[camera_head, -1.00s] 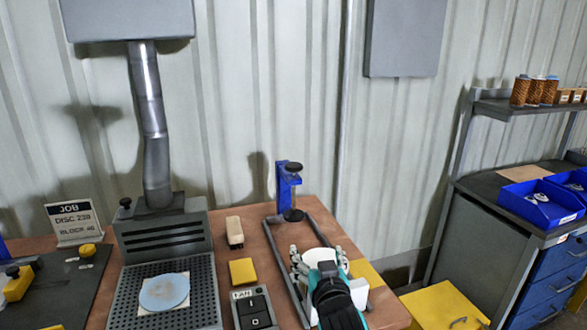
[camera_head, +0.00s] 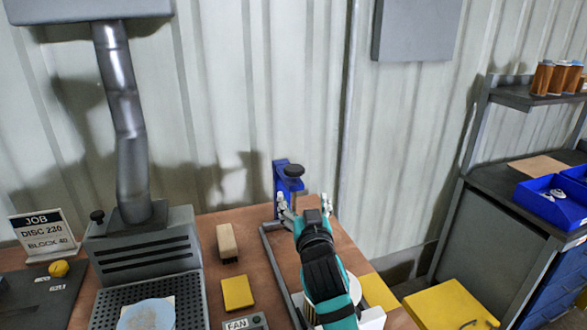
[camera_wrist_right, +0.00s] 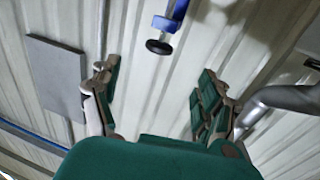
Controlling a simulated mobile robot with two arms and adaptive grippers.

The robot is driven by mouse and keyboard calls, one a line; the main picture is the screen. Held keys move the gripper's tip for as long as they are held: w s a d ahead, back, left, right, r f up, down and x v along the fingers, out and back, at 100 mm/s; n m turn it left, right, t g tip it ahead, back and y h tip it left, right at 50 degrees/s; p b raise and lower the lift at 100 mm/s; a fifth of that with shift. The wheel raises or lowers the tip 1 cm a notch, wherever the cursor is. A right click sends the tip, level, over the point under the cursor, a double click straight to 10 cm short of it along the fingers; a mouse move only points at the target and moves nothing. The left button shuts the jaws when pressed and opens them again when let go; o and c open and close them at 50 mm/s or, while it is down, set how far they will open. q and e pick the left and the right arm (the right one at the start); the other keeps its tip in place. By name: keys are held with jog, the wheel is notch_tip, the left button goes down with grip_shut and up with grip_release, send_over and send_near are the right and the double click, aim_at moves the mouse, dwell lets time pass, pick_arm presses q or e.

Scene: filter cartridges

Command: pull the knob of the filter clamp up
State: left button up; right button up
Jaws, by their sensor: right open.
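The filter clamp (camera_head: 281,188) is a blue upright bracket at the back of the wooden bench. Its round black knob (camera_head: 293,170) sits on top of the bracket's arm. My right gripper (camera_head: 304,203) is open in front of the clamp, its fingertips lower than the knob in the picture. In the right wrist view the open fingers (camera_wrist_right: 155,80) have nothing between them, and the black knob (camera_wrist_right: 159,47) shows beyond them, apart from both. The clamp's lower part is hidden behind my gripper in the head view. My left gripper is not in view.
A grey extractor box (camera_head: 145,250) with a metal duct (camera_head: 127,120) stands further left. A corrugated wall (camera_head: 230,100) is close behind. The space around the knob looks clear.

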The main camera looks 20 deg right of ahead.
aim_at(296, 177)
jog(key=w, duration=0.4)
jog(key=w+d+p, duration=0.1)
jog(key=w, duration=0.4)
jog(key=w+d+p, duration=0.1)
jog(key=w, duration=0.4)
jog(key=shift+w+d, duration=0.1)
jog(key=shift+d, duration=0.05)
jog(key=shift+w, duration=0.25)
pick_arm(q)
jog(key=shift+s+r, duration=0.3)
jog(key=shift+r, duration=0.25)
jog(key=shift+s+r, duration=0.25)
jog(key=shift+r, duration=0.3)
pick_arm(e)
jog(key=shift+w, duration=0.1)
grip_shut()
notch_tip(296, 177, up, 5)
jog(key=p, duration=0.3)
jog(key=shift+r, duration=0.15)
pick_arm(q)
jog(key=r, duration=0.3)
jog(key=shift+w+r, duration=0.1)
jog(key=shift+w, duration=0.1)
pick_arm(e)
grip_release()
jog(key=shift+f, duration=0.2)
